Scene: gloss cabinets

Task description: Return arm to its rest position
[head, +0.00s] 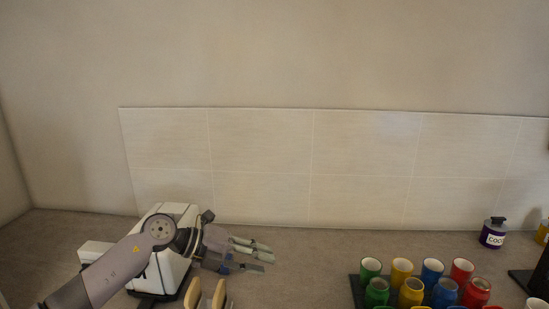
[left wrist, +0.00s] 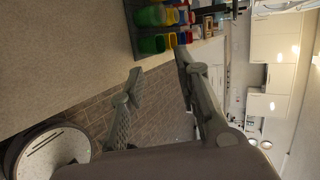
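My left arm comes in from the lower left of the head view and reaches over the grey-brown counter (head: 310,250). My left gripper (head: 262,256) points right, with its two grey fingers apart and nothing visible between them. In the left wrist view the same gripper (left wrist: 159,68) shows its fingers spread wide with an empty gap. The wrist view is tilted, with the counter edge and floor behind the fingers. My right gripper is in neither view.
A white appliance (head: 170,212) stands behind my left arm, partly hidden. Two beige upright pieces (head: 193,293) show at the bottom edge. Coloured cups and jars stand on a dark tray (head: 355,291) at right. A purple jar (head: 493,233) stands farther back. The counter between is clear.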

